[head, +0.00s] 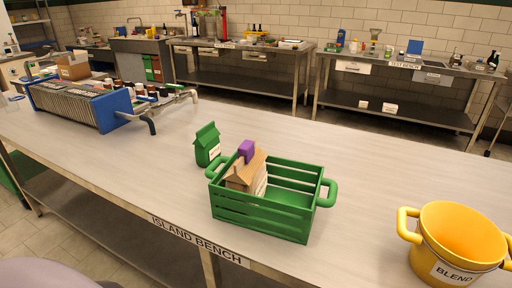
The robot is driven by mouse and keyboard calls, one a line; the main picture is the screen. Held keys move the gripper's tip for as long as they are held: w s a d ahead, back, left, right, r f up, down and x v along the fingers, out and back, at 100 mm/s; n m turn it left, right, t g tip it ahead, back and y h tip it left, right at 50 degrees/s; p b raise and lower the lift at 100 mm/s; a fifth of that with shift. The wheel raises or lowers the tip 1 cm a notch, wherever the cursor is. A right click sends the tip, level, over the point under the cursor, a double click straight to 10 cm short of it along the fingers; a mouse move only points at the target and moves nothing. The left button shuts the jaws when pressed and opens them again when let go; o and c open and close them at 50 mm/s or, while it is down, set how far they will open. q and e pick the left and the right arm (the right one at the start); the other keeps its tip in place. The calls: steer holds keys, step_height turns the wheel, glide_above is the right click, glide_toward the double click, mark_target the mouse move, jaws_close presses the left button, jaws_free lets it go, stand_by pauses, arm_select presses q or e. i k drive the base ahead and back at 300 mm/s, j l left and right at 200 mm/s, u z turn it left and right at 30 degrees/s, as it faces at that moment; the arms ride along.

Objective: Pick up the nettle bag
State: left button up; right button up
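A green bag (207,145) with a folded top and a small pale label stands upright on the island bench, just behind and left of the green slatted crate (269,224). Its label is too small to read, so I cannot tell if it is the nettle bag. A brown bag (243,174) with a white label stands in the left part of the crate, and a purple item (246,150) shows at its top. The label on the brown bag is not readable either. Neither of my grippers is in view.
The island bench (150,165) is clear around the crate's front and right. A yellow pot (462,240) labelled BLEND stands at the right. A blue-ended plate filter (84,103) with pipes stands at the far left. Other benches line the back wall.

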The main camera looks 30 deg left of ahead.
mark_target(207, 143)
steer(key=u, duration=1.4)
steer(key=i+j, duration=0.15)
steer(key=j, duration=0.25)
steer(key=i+j, duration=0.15)
steer(key=j, duration=0.25)
steer(key=i+j+z, duration=0.2)
steer(key=j+z, duration=0.2)
steer(key=j, duration=0.2)
steer(key=k, duration=0.05)
